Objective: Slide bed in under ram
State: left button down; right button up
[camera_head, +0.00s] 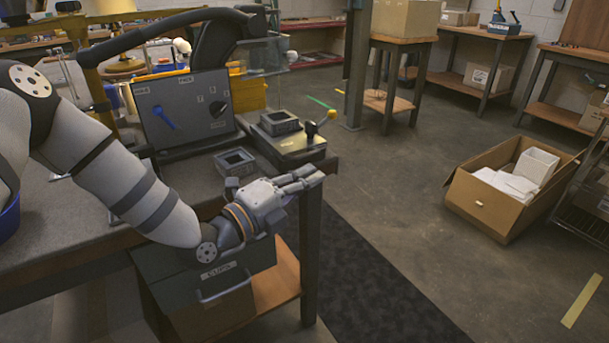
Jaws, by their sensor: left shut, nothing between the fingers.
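The bed appears to be the low grey slide (300,146) at the table's right edge, with a square dark-centred fixture (279,122) on its back part. A dark curved press arm (215,38) rises behind the panel; I cannot clearly make out the ram. My left gripper (314,178) is shut and empty, in front of the bed by the table's front right corner, apart from the knob. My right gripper is not in view.
A second square fixture (235,162) sits on the table (185,180) just behind my left wrist. A grey panel (185,106) with a blue lever and black knob stands behind. A drawer labelled "CLIPS" (222,270) is below. The floor right of the table is clear up to an open carton (493,205).

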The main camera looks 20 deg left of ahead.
aim_at(293, 160)
pick_arm(q)
jog(key=shift+w+a+r, duration=0.15)
jog(key=shift+w+a, duration=0.25)
jog(key=shift+a, duration=0.15)
jog(key=w+a, duration=0.2)
jog(key=a, duration=0.1)
jog(key=shift+w+a, duration=0.2)
jog(key=shift+w, duration=0.1)
